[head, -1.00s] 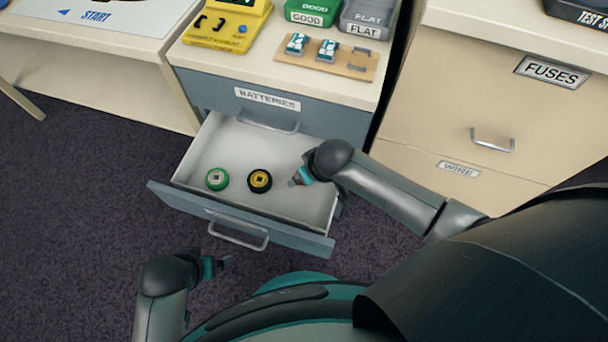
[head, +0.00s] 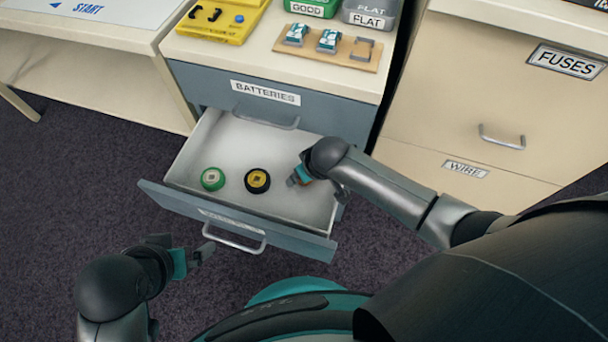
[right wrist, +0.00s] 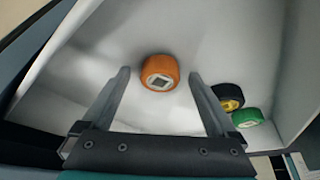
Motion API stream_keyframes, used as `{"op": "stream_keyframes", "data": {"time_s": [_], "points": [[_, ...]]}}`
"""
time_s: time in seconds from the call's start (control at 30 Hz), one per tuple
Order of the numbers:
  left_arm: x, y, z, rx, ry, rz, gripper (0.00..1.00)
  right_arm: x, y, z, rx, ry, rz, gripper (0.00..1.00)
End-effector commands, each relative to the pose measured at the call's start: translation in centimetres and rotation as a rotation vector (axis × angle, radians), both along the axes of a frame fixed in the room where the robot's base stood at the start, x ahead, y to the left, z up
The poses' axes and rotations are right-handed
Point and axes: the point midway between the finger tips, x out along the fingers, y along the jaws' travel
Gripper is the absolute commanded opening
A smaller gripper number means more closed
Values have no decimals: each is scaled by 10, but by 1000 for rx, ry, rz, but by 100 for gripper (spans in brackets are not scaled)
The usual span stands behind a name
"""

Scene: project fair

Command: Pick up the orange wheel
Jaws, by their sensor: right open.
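The orange wheel (right wrist: 159,72) lies in the open drawer, seen in the right wrist view just beyond and between the fingertips of my right gripper (right wrist: 157,75). In the head view the right gripper (head: 297,178) is over the right part of the drawer, and its hand hides most of the wheel. The right gripper is open and empty. My left gripper (head: 206,253) is outside the drawer, in front of its left side; its finger gap is not clear.
The drawer walls surround the right gripper. A battery board (head: 345,47), a yellow tester (head: 222,22) and bins stand on the cabinet above.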

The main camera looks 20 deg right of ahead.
Motion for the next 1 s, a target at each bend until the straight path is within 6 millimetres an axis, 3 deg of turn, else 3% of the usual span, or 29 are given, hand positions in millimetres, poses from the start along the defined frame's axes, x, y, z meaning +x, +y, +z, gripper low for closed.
{"op": "stream_keyframes", "data": {"time_s": [0.2,1.0], "points": [[0,0,1,0,0,0,100,0,0,0,0,0,0,92],[0,0,0,1,0,0,100,0,0,0,1,0,0,5]]}}
